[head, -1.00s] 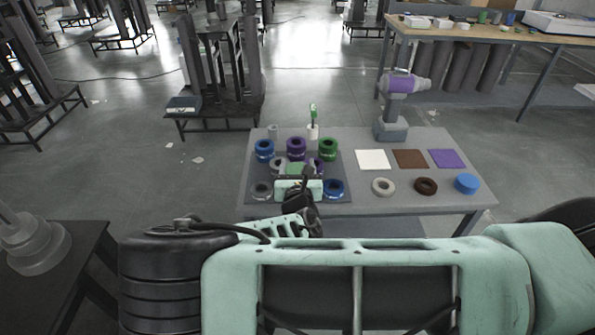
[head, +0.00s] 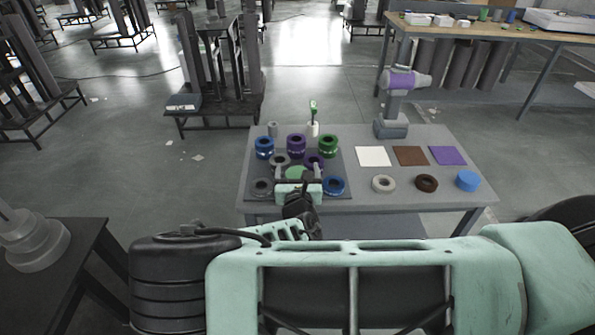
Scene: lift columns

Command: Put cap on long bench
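Several round, cap-like pieces lie on the grey table (head: 395,204); which one is the task's cap is not certain. A green disc (head: 296,172) lies in the dark tray area, just beyond my gripper (head: 298,177). The long bench (head: 480,33) with a wooden top stands at the back right.
Blue, purple and green ring stacks (head: 296,143) stand close around my gripper on the dark tray (head: 345,165). A grey and purple tool (head: 393,105) stands at the table's back. A low dark stand (head: 215,110) is at the left. Open floor surrounds the table.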

